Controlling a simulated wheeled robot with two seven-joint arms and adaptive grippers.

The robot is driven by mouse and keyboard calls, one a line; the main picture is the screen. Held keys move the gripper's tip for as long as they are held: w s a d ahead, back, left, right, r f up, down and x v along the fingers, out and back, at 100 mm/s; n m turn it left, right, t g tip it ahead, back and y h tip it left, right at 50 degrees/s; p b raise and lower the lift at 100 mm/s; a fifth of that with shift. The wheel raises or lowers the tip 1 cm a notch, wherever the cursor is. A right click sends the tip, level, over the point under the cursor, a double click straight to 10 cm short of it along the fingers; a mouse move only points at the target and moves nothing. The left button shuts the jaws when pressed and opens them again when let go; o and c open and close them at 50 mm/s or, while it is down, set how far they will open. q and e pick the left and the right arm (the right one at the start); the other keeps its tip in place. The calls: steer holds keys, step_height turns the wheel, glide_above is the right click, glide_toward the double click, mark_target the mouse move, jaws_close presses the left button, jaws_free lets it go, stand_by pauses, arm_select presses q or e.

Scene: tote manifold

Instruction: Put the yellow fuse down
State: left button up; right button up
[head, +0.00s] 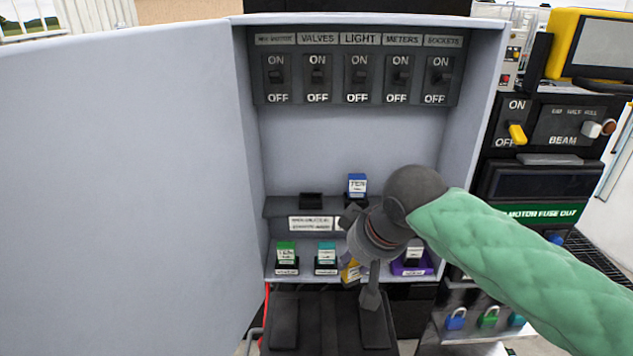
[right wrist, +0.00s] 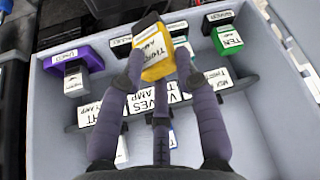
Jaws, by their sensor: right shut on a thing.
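The yellow fuse (right wrist: 152,50), with a white label, is between the fingers of my right gripper (right wrist: 157,72) in the right wrist view. The gripper is shut on it. In the head view, my right gripper (head: 366,268) reaches into the open cabinet at its lower fuse row, and only a bit of the yellow fuse (head: 350,271) shows beside the fingers. The fuse's lower end is hidden, so I cannot tell whether it touches a holder. My left gripper is out of view.
The lower row has a green fuse (head: 286,253), a teal fuse (head: 326,253) and a purple holder (head: 426,265) with a grey fuse. A blue fuse (head: 357,186) and an empty-looking black holder (head: 311,201) are above. The cabinet door (head: 120,180) stands open at left.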

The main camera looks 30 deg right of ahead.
steer(key=w+a+r+m+g+h+p, duration=0.1)
steer(key=w+a+r+m+p, duration=0.15)
steer(key=r+p, duration=0.45)
steer(key=w+a+r+m+h+p, duration=0.15)
steer(key=w+a+r+p, duration=0.3)
steer(key=r, duration=0.45)
steer(key=m+b, duration=0.1)
glide_toward(310, 205)
steer(key=shift+w+d+r, duration=0.15)
steer(key=shift+w+r, duration=0.05)
steer(key=shift+r, duration=0.35)
steer(key=shift+w+d+r, duration=0.1)
steer(key=shift+w+r, duration=0.15)
steer(key=shift+r, duration=0.25)
steer(key=shift+w+d+f, duration=0.3)
steer(key=shift+w+d, duration=0.05)
steer(key=shift+w, duration=0.15)
jaws_close()
jaws_free()
steer(key=w+d+f, duration=0.2)
steer(key=w, duration=0.1)
steer(key=shift+f, duration=0.35)
steer(key=shift+r, duration=0.1)
steer(key=o, duration=0.9)
